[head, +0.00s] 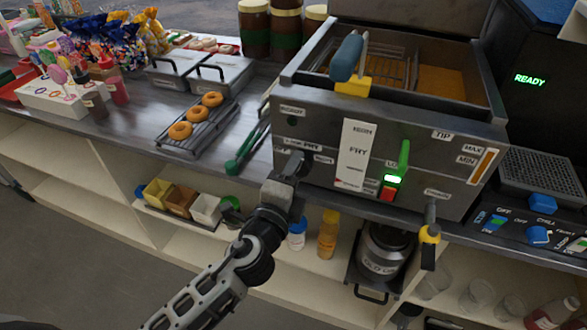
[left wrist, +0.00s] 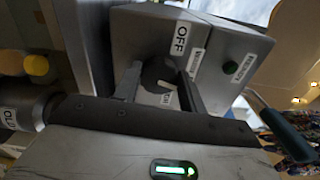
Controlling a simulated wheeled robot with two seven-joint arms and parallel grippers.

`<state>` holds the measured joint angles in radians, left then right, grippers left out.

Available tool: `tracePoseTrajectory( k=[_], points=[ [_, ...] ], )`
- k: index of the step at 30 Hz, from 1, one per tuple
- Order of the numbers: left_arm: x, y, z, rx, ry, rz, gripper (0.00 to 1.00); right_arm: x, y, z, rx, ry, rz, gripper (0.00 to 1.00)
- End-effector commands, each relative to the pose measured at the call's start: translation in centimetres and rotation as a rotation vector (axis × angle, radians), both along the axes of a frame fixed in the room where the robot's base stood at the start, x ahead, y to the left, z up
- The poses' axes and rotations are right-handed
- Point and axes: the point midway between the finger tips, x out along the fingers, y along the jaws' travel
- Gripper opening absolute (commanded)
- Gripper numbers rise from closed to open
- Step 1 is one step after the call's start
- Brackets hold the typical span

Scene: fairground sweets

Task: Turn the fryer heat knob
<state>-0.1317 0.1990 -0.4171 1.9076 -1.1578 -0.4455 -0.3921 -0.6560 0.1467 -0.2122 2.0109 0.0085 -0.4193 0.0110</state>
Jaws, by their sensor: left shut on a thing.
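The fryer (head: 330,110) is a steel box with an oil well and a basket, and its front panel faces me. My left gripper (head: 294,160) is at the lower left of that panel, by the FRY label. In the left wrist view the dark, round heat knob (left wrist: 156,74) sits between the two fingers of my left gripper (left wrist: 160,82), which is shut on it. An OFF label (left wrist: 180,38) shows beside the knob. In the head view the gripper hides the knob. My right gripper is in neither view.
A rack (head: 203,128) with three doughnuts and green-handled tongs (head: 236,163) lie left of the fryer. A green lever (head: 403,158) and a yellow-ended drain tap (head: 430,234) stick out from its front. A pot (head: 384,255) stands on the shelf below.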

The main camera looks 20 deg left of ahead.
Motion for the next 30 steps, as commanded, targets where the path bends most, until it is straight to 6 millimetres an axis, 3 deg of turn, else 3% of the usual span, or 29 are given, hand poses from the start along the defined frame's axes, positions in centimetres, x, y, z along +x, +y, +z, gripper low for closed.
tracePoseTrajectory(
  k=[9,23,24,26,30],
  points=[
    [0.06,-0.06,0.19,0.098,-0.006,-0.001,0.18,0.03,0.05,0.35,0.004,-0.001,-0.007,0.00],
    [0.06,-0.06,0.18,0.111,-0.007,-0.001,0.18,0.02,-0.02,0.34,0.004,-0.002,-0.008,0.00],
    [0.06,-0.06,0.18,0.111,-0.007,-0.001,0.44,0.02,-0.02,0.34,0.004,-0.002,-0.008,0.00],
    [0.06,-0.06,0.18,0.110,-0.007,-0.001,0.60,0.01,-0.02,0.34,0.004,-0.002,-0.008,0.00],
    [0.04,-0.04,0.13,0.110,-0.006,-0.001,0.63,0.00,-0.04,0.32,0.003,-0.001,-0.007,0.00]
  ],
)
